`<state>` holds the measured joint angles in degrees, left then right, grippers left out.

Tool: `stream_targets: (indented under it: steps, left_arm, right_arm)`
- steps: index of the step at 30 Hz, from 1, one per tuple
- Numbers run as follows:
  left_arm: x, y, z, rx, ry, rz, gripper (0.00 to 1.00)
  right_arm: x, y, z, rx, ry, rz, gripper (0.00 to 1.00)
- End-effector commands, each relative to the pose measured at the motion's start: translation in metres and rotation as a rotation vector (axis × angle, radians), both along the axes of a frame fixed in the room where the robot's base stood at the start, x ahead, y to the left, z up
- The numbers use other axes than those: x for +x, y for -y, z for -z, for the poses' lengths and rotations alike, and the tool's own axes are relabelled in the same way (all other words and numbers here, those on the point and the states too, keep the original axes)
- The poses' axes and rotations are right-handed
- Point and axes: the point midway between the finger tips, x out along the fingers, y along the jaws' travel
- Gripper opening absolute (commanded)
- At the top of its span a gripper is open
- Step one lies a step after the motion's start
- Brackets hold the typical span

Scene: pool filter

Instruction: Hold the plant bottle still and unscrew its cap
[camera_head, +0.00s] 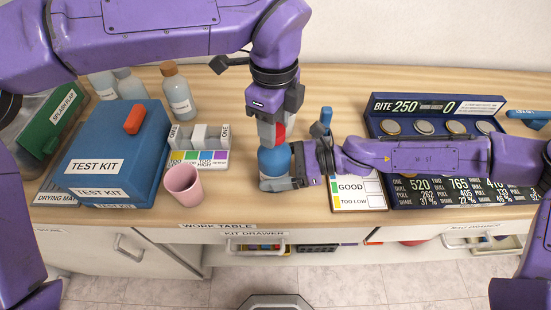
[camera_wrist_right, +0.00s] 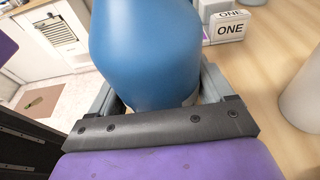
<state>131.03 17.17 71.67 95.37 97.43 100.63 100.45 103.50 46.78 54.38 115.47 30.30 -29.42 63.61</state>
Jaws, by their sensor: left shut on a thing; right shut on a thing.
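The plant bottle (camera_head: 273,160) is blue and stands upright near the front edge of the work table. It also fills the upper middle of the right wrist view (camera_wrist_right: 145,50). Its red cap (camera_head: 279,131) shows only in part between the fingers of my left gripper (camera_head: 271,136), which comes down from above and is shut on it. My right gripper (camera_head: 284,178) reaches in from the right, low on the bottle, and is shut around its lower body. In the right wrist view its two fingers (camera_wrist_right: 157,92) flank the bottle.
A pink cup (camera_head: 184,185), a white block holder (camera_head: 200,145) and a blue test kit box (camera_head: 118,150) stand to the left. A GOOD / TOO LOW card (camera_head: 358,194) and a dark display (camera_head: 460,188) lie right. A brown-capped bottle (camera_head: 178,95) stands behind.

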Motion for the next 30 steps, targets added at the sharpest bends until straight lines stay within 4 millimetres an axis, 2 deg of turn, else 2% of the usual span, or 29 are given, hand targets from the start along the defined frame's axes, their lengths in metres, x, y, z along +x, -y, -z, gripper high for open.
stream_targets:
  steps: [25, 30]
  left_arm:
    - [0.0, 0.0, -0.024, -0.001, 0.0, 0.0, 0.06]
    - [0.0, 0.0, -0.038, -0.001, 0.002, -0.001, 0.06]
  right_arm:
    - [0.0, 0.0, -0.001, 0.001, 0.001, 0.0, 0.44]
    - [0.0, 0.0, 0.0, 0.001, 0.001, 0.0, 0.44]
